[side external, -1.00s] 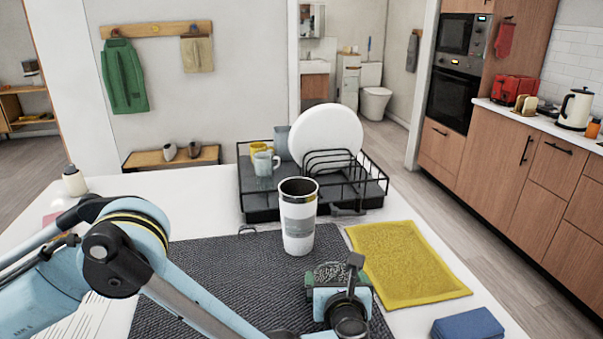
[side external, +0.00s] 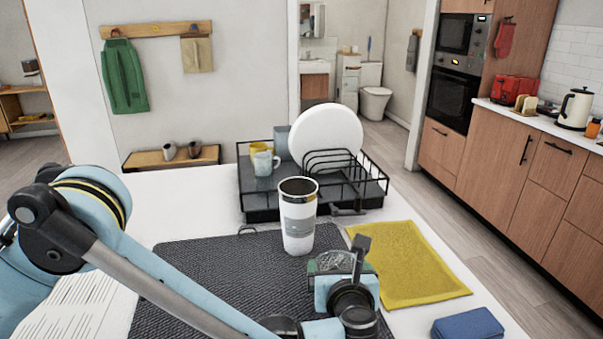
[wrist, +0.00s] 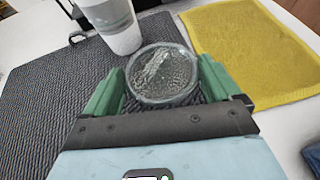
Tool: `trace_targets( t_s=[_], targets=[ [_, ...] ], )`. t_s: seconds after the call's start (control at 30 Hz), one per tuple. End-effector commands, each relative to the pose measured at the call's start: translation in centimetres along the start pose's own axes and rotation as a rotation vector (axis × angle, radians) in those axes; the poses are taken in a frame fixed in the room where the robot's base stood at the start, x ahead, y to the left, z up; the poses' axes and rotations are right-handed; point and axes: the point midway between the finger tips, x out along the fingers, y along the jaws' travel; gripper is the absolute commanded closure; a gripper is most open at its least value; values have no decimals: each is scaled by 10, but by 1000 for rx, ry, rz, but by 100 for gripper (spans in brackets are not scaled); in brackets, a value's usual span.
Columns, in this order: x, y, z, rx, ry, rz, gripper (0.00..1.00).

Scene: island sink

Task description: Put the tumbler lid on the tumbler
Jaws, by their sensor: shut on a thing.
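The white tumbler (side external: 298,222) stands upright and open-topped at the back edge of the dark mat; its lower part also shows in the wrist view (wrist: 122,25). The clear, round tumbler lid (wrist: 162,74) is between the green fingers of my gripper (wrist: 160,85), which is shut on it. In the side view my gripper (side external: 338,265) is in front of the tumbler and slightly to its right. The lid (side external: 332,262) is partly hidden there by the gripper. The lid is apart from the tumbler.
A black dish rack (side external: 262,205) with a white plate and cups stands behind the tumbler. A yellow cloth (side external: 415,265) lies right of the dark mat (side external: 225,275). A blue folded item (side external: 467,326) lies at the front right.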

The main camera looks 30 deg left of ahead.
Motion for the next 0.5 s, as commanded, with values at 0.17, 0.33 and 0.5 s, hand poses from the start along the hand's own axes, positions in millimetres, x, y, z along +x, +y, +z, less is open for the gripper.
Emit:
trace_targets(
  t_s=[0.17, 0.33, 0.5],
  targets=[
    [-49, -2, 7, 2, -2, -4, 39],
    [-83, -2, 12, 1, -2, -2, 39],
    [-102, -3, 16, -1, -2, 0, 39]
  ],
)
